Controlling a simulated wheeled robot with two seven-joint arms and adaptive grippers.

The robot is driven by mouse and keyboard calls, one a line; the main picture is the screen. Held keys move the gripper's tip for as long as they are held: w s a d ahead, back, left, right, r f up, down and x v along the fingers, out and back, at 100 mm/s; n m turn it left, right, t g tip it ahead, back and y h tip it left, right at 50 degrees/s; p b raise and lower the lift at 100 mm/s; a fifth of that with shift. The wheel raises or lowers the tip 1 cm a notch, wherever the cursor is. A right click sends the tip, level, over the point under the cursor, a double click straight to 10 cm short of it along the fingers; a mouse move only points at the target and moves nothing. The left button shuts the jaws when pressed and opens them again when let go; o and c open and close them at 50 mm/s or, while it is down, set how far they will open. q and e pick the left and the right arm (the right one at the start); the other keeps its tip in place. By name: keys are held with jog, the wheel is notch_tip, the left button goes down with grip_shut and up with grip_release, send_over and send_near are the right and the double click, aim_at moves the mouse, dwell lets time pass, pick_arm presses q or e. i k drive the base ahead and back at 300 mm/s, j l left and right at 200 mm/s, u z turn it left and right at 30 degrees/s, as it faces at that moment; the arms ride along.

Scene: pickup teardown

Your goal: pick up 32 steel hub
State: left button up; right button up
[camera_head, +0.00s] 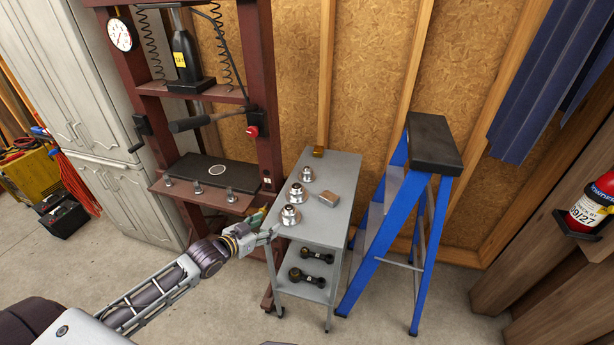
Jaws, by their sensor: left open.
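Three shiny steel hubs stand in a row on the top of a grey cart: a near one (290,215), a middle one (297,193) and a far one (307,175). They look alike, and I cannot read any marking that tells which is the 32 steel hub. My left gripper (270,233) is open and empty at the cart's left front edge, just left of and below the near hub. It appears apart from the hub. My right gripper is out of view.
The grey cart (346,170) also bears a small brownish block (328,198) and a brass piece (318,151). Dark rod-like parts (308,277) lie on its lower shelf. A red-brown press (265,150) stands left, a blue stepladder (422,220) right. Floor in front is clear.

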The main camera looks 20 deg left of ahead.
aim_at(304, 178)
jog(key=i+j, duration=0.1)
jog(key=i, duration=0.9)
